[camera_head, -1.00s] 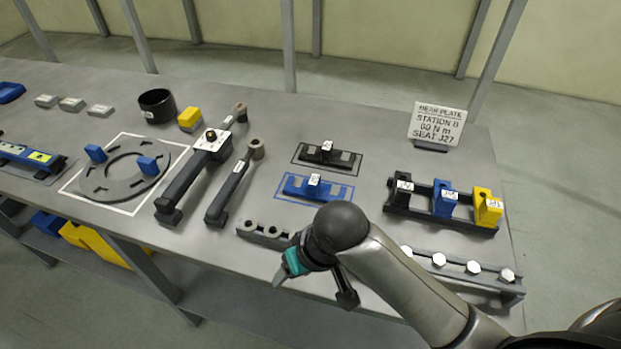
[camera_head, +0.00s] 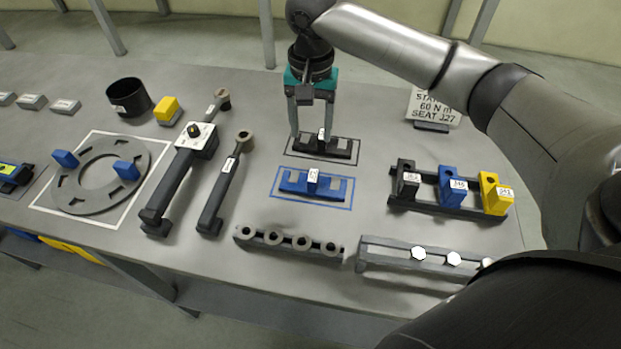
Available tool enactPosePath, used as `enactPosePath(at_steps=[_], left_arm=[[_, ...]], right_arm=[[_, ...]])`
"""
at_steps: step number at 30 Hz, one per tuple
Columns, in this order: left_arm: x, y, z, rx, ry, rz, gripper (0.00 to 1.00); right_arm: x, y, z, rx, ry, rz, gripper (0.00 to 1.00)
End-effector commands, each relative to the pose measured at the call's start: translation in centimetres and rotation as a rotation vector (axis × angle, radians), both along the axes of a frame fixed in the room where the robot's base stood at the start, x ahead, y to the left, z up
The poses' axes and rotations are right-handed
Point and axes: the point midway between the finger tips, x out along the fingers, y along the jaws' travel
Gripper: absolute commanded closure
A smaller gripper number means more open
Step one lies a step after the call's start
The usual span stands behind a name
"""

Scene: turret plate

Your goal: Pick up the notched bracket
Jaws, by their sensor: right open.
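A black bracket (camera_head: 340,149) with grey patches and a small white tag lies inside a black outline on the bench. A blue bracket (camera_head: 296,183) of similar shape, also tagged, lies in a blue outline just in front of it. Which of them is the notched one I cannot tell for sure. My right gripper (camera_head: 311,130) points down over the black bracket, fingers apart and nothing held. Its fingertips are close to the bracket's left and middle; whether they touch it I cannot tell. My left gripper is not in view.
In front lie a strip with several rings (camera_head: 262,238) and a rail with bolts (camera_head: 390,252). A rack of black, blue and yellow blocks (camera_head: 424,208) and a sign (camera_head: 447,112) stand right. Two wrench-like tools (camera_head: 226,178) and a ring plate (camera_head: 70,192) lie left.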

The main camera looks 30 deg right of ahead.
Motion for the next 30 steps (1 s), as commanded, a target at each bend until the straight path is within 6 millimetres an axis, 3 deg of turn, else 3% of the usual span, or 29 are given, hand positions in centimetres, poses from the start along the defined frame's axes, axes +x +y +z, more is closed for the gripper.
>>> enactPosePath(at_steps=[12,20,30], left_arm=[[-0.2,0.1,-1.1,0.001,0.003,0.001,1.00],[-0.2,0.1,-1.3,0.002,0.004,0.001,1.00],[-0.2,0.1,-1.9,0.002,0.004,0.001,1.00]], right_arm=[[-0.1,0.0,-8.2,-0.001,0.002,0.000,0.38],[-0.1,-0.1,-10.1,-0.001,0.002,0.000,0.38],[-0.3,-0.5,-14.5,-0.002,0.001,0.001,0.38]])
